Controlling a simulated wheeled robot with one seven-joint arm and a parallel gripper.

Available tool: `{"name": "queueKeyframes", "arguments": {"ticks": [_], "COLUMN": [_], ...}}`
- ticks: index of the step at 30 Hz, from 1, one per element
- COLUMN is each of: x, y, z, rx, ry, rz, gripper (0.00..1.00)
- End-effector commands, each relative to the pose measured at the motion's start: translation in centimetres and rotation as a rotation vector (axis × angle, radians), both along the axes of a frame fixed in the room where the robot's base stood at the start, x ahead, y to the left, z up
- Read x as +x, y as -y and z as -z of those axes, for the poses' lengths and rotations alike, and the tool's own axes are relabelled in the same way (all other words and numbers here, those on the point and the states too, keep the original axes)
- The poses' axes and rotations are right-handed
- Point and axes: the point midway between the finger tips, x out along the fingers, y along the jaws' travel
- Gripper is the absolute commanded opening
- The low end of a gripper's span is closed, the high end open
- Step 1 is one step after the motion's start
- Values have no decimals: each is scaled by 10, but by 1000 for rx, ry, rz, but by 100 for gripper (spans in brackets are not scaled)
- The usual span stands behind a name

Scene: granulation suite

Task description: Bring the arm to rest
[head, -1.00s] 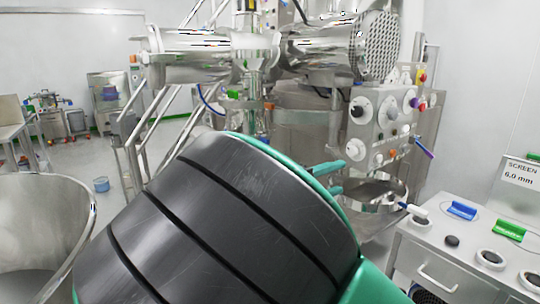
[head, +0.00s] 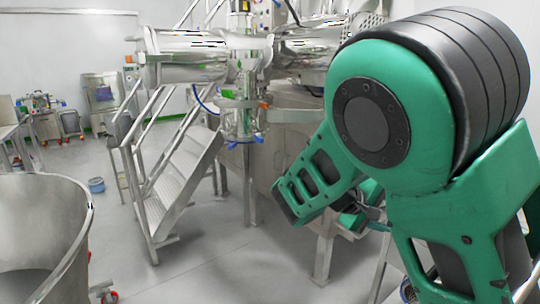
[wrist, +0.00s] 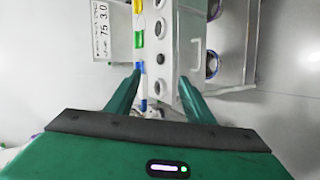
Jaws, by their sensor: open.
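My gripper (wrist: 160,79) shows in the wrist view with its two green fingers spread apart and nothing between them. Beyond the fingers is a white-topped cabinet (wrist: 162,25) with dark round openings. In the head view my green and black arm is folded large across the right side. It hides most of the gripper and the cabinet there.
A steel machine (head: 290,130) with a horizontal drum stands behind the arm. Metal steps (head: 180,175) stand left of it. A large steel bowl (head: 40,230) is at the lower left. A blue bucket (head: 96,185) sits on the floor.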

Motion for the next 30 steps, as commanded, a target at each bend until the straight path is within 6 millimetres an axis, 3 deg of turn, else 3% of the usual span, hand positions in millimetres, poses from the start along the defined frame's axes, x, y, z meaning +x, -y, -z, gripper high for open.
{"name": "queueKeyframes", "arguments": {"ticks": [1,3,12,21,30], "x": [-10,-23,-90,-161,-229], "y": [19,39,95,116,113], "z": [8,19,52,60,52], "rx": [56,130,433,701,917], "ry": [-15,-31,-62,-37,28], "rz": [46,100,320,499,639], "gripper": [48,48,48,48,48]}}
